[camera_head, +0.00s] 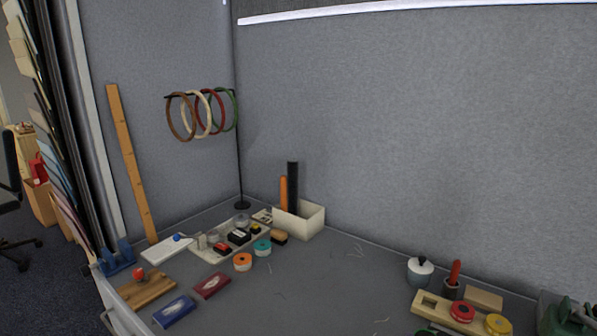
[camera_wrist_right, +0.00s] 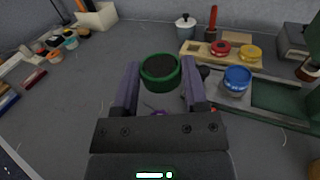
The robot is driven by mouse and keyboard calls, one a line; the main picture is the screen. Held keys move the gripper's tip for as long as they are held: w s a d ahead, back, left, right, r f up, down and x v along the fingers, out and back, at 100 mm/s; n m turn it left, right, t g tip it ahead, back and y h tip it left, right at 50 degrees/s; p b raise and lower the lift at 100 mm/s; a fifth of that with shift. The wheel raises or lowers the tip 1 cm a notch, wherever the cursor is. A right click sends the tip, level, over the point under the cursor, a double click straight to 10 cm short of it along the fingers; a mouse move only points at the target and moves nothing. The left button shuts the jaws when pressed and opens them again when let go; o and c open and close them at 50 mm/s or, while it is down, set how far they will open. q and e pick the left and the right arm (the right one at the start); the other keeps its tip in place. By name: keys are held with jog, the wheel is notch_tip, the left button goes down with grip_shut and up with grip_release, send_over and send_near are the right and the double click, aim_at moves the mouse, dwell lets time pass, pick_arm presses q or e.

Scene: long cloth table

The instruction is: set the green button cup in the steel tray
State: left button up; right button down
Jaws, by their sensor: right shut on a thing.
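The green button cup (camera_wrist_right: 160,71), a round green ring with a dark top, is between the fingers of my right gripper (camera_wrist_right: 160,84) in the right wrist view. The gripper is shut on it and holds it over the grey table. My left gripper is not in view.
A wooden board (camera_head: 431,306) with a red cup (camera_head: 462,312) and a yellow cup (camera_head: 498,324) lies behind the tray. A lidded pot (camera_head: 420,271) and a red-handled tool (camera_head: 455,272) stand nearby. Boxes and tape rolls crowd the left; the table's middle is clear.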

jog(key=s+a+r+n+y, duration=0.1)
jog(key=s+a+n+y, duration=0.2)
jog(key=s+a+y, duration=0.2)
jog(key=shift+s+a+r+t, duration=0.2)
jog(key=shift+a+r+t, duration=0.1)
jog(key=shift+a, duration=0.6)
